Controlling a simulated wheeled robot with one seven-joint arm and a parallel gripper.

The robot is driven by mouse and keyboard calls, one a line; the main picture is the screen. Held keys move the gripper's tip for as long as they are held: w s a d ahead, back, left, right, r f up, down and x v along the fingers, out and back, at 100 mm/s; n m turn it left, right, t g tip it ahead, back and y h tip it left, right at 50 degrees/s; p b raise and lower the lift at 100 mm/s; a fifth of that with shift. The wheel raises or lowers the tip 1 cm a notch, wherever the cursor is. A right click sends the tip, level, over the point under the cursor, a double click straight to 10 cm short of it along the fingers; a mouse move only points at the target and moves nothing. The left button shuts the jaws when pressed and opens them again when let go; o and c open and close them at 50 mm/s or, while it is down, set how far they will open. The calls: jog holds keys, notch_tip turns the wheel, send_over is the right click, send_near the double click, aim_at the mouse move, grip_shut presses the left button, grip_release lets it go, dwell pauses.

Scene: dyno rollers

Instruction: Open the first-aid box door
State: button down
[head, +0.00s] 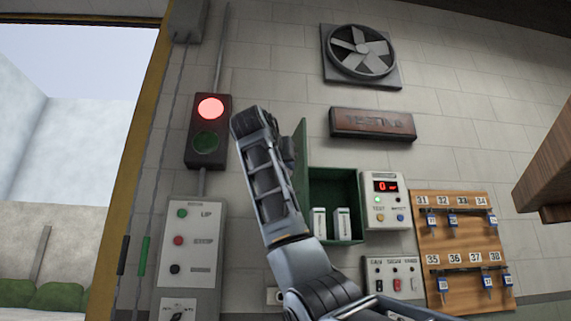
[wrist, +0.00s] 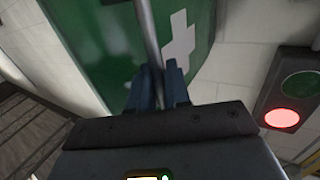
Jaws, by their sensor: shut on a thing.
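The green first-aid box (head: 345,182) is on the wall in the head view, with its door (head: 301,165) swung out to the left and seen nearly edge-on. White packs (head: 343,223) stand inside the box. In the wrist view the door's green face (wrist: 95,40) fills the upper left and bears a white cross (wrist: 180,45). My gripper (wrist: 158,75) is shut on the grey bar handle (wrist: 149,35) of the door. In the head view my forearm and wrist hide the handle and most of the gripper.
A signal light (head: 208,130) with its red lamp lit hangs left of my arm. A control panel (head: 190,255) is below it. A test unit (head: 385,200) and a key board (head: 462,245) are right of the box. A fan (head: 361,52) is above.

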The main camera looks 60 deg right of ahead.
jog(key=c, duration=1.3)
grip_release()
jog(key=shift+d, duration=0.15)
jog(key=b+v, duration=0.2)
jog(key=v, duration=0.5)
jog(key=shift+a, duration=0.4)
jog(key=shift+s, duration=0.1)
